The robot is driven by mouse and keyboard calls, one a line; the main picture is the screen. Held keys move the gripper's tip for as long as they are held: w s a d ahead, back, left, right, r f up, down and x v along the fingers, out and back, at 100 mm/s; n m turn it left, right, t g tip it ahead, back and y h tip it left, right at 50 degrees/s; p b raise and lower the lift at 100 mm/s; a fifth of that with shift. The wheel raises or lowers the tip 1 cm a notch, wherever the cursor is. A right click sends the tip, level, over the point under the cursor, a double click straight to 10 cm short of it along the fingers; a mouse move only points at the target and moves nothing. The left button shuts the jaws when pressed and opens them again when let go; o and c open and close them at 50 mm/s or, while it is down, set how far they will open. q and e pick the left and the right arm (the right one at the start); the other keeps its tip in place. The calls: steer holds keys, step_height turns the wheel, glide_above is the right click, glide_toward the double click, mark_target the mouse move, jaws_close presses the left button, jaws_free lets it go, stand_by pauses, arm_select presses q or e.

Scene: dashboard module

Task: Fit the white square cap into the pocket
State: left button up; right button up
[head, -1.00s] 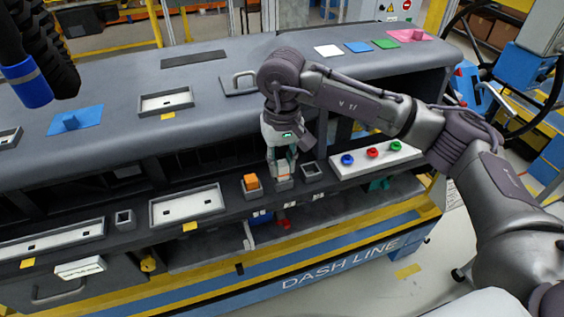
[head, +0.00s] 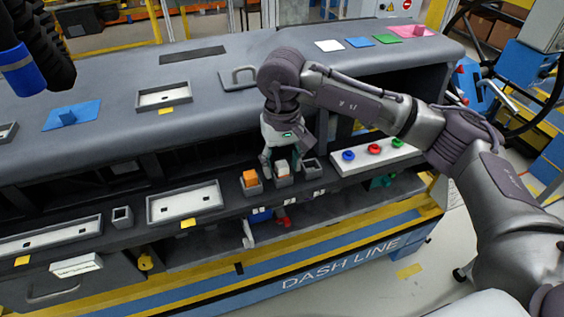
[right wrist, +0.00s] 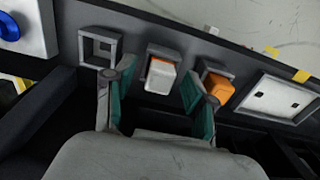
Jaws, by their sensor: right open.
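The white square cap (head: 282,168) sits at the middle pocket (head: 284,182) of three small grey square pockets on the dark ledge. In the right wrist view the cap (right wrist: 160,78) stands up from its pocket, with a strip of orange beside it at the pocket rim. I cannot tell how deep it sits. My right gripper (head: 281,163) is open above it. In the right wrist view its two green-padded fingers (right wrist: 154,98) are spread on either side of the cap, apart from it. My left gripper is not in view.
An orange block (head: 250,177) sits in the left neighbouring pocket. The right neighbouring pocket (head: 312,167) is empty. A white panel with blue, red and green buttons (head: 348,163) lies further right. A shallow grey tray (head: 185,203) is to the left. The dashboard top overhangs behind.

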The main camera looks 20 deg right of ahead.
mark_target(282, 165)
steer(key=shift+r, duration=0.1)
step_height(282, 165, up, 12)
stand_by(0.5)
steer(key=shift+f, duration=0.2)
